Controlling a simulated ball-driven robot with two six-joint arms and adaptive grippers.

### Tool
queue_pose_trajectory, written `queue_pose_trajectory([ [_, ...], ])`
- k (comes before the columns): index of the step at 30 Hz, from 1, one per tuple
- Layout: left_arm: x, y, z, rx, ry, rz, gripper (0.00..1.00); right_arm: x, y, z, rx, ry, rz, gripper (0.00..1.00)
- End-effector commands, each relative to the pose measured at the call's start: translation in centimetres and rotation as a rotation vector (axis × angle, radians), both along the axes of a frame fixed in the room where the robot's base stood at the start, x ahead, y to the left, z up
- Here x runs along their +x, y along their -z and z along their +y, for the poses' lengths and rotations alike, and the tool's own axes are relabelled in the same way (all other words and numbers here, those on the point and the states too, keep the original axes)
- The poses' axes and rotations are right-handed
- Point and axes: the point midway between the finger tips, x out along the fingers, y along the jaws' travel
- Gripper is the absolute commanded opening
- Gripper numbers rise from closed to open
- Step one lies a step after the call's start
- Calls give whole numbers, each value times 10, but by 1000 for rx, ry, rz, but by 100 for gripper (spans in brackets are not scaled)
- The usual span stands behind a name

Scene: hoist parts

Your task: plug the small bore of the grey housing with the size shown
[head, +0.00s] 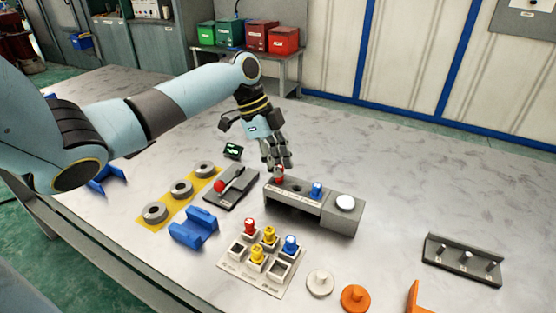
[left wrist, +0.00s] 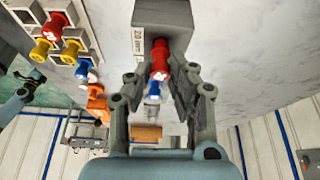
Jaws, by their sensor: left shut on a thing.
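The grey housing (head: 292,200) lies on the table, a long block with openings on its top and a white round cap (head: 345,203) at its right end. A blue plug (head: 317,189) stands in its top; it also shows in the left wrist view (left wrist: 153,90). My left gripper (head: 279,170) points down over the housing's left end, shut on a red plug (left wrist: 160,62). The red plug (head: 279,180) is at the housing's top; I cannot tell how deep it sits. A small dark display (head: 233,151) shows green marks too small to read. My right gripper is not seen.
A pale plug tray (head: 232,266) in front holds red, yellow and blue plugs, with empty sockets. A lever unit (head: 236,190), grey rings (head: 181,188) on a yellow strip and a blue block (head: 194,228) are left. A grey pin rack (head: 462,261) is right. The table behind is clear.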

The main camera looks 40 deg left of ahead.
Motion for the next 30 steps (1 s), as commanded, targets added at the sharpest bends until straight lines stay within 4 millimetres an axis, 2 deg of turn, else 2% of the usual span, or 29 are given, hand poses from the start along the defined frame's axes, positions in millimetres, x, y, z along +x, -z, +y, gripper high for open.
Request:
queue_pose_trajectory([
  [30,0,11,0,0,0,0,4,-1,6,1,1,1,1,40],
])
